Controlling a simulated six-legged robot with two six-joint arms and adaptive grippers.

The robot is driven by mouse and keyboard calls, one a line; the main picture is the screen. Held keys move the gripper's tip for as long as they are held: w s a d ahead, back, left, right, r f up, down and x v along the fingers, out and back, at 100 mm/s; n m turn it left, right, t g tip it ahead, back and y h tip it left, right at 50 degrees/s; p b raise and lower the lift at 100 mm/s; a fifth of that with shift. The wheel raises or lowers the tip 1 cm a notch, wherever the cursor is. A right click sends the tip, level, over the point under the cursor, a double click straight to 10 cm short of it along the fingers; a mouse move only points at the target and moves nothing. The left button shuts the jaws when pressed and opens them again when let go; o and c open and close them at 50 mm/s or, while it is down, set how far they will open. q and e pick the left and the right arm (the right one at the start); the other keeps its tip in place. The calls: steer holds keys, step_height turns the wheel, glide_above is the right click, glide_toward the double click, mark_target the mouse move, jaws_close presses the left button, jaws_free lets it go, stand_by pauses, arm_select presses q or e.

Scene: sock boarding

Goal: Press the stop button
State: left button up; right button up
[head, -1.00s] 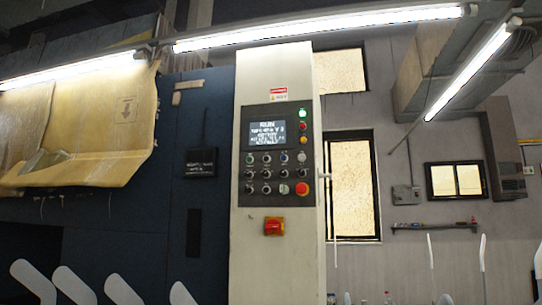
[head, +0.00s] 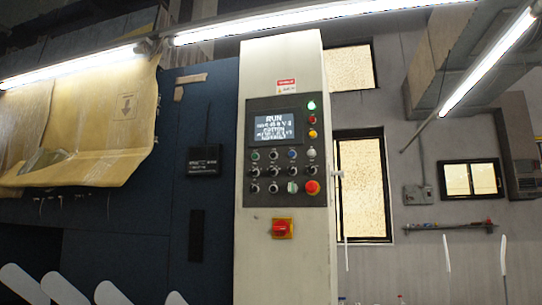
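A dark control panel (head: 288,152) is set in a tall pale cabinet (head: 285,265) in the middle of the head view. Its screen (head: 275,127) reads RUN, with smaller text below. A large red round button (head: 312,187) sits at the panel's lower right. A smaller red button (head: 312,121) sits in the right column, between a lit green lamp (head: 311,105) and a yellow one (head: 313,134). Rows of small knobs and buttons lie under the screen. Their labels are too small to read. A red and yellow switch (head: 282,229) is below the panel. Neither of my grippers is in view.
A dark blue machine body with a yellow sheet (head: 95,125) stands left of the cabinet. Several pale slats (head: 60,290) stick up along the bottom edge. A wall shelf (head: 450,226), a grey box (head: 418,195) and windows are at the right.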

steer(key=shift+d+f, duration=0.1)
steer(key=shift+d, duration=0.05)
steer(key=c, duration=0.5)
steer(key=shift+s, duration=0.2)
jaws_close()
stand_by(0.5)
